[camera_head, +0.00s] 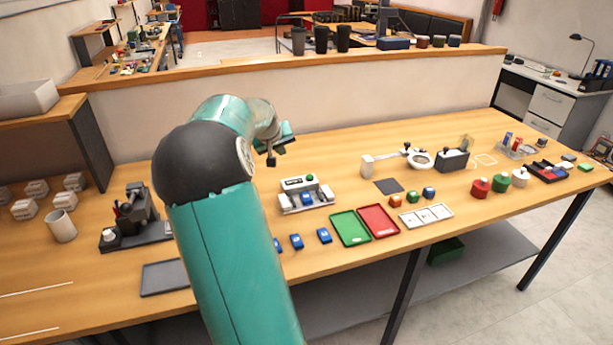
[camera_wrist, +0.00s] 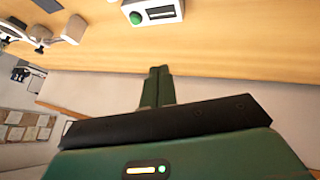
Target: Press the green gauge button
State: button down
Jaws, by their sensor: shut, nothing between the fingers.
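The gauge (camera_head: 299,184) is a small pale box with a dark display, standing on the bench in the middle of the head view. Its round green button (camera_head: 310,177) is at the right of its top. In the wrist view the green button (camera_wrist: 136,18) and part of the gauge (camera_wrist: 160,11) show at the top edge. My gripper (camera_head: 271,160) hangs above the bench, to the left of and behind the gauge, apart from the button. In the wrist view its green fingers (camera_wrist: 158,72) are together with nothing between them.
Blue blocks (camera_head: 296,241), a green tray (camera_head: 350,228) and a red tray (camera_head: 379,221) lie in front of the gauge. A magnifier stand (camera_head: 419,160) is to the right. A dark stand (camera_head: 137,215) is at the left. A low partition (camera_head: 330,95) runs behind the bench.

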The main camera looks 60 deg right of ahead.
jog(key=g+h, duration=0.2)
send_over(310, 177)
notch_tip(310, 177, down, 2)
jog(key=shift+w+a, duration=0.2)
jog(key=shift+a, duration=0.05)
jog(key=shift+f, duration=0.1)
jog(key=shift+f, duration=4.4)
jog(key=shift+f, duration=0.15)
jog(key=shift+f, duration=0.25)
